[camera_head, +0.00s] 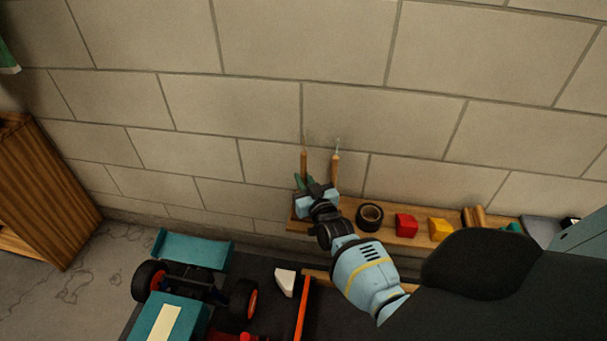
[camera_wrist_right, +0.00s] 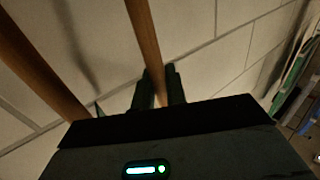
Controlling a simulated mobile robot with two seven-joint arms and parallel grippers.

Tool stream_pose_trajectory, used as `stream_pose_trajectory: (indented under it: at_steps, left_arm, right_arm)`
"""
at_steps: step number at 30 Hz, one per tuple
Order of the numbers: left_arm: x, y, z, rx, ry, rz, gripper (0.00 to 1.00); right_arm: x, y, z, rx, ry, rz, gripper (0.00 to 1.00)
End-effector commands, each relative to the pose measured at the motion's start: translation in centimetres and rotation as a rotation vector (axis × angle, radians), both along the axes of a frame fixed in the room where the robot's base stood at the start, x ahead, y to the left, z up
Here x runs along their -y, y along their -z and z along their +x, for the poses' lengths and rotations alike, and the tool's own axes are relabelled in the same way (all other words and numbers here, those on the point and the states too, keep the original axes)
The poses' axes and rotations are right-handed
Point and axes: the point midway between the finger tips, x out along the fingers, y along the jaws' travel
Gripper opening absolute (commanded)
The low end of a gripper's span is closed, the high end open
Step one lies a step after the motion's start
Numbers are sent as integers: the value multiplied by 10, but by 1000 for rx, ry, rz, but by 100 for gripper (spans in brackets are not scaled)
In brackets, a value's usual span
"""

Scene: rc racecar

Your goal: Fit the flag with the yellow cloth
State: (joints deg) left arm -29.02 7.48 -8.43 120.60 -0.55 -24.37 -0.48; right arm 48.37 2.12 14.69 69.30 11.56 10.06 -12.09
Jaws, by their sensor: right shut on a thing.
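My right gripper (camera_head: 318,190) is at the left end of a wall shelf, beside two upright wooden sticks. In the right wrist view its dark fingers (camera_wrist_right: 158,90) are shut on a wooden stick (camera_wrist_right: 146,45). A second wooden stick (camera_wrist_right: 38,68) stands to the left, outside the fingers. In the head view the left stick (camera_head: 304,165) and right stick (camera_head: 335,172) have faint, thin tips. I cannot tell which one is held there. No flag with a yellow cloth is recognisable. The teal racecar (camera_head: 195,250) with black and orange wheels is at lower left. My left gripper is not in view.
The wooden shelf (camera_head: 386,238) carries a black tape roll (camera_head: 370,216), a red block (camera_head: 405,225) and a yellow block (camera_head: 439,230). A white piece (camera_head: 285,283) lies right of the car. A block wall (camera_head: 250,110) is close behind; a wooden cabinet (camera_head: 45,195) stands left.

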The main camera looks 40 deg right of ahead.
Motion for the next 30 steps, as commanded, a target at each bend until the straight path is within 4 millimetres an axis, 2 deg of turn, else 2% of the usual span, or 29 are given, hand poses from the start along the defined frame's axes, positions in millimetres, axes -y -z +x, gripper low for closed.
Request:
stream_pose_trajectory:
  at_steps: [1,6,7,19,23,30]
  left_arm:
    - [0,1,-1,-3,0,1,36]
    - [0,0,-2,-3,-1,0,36]
    - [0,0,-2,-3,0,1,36]
    - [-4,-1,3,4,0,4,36]
    - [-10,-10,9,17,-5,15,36]
    - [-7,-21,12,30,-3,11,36]
  right_arm:
    - [0,1,0,0,0,0,15]
    - [0,0,0,1,0,0,37]
    - [0,0,0,1,0,0,39]
    - [-1,1,-2,-1,0,0,39]
    - [-7,-1,-21,-1,0,0,39]
    - [-18,-1,-58,0,0,-1,39]
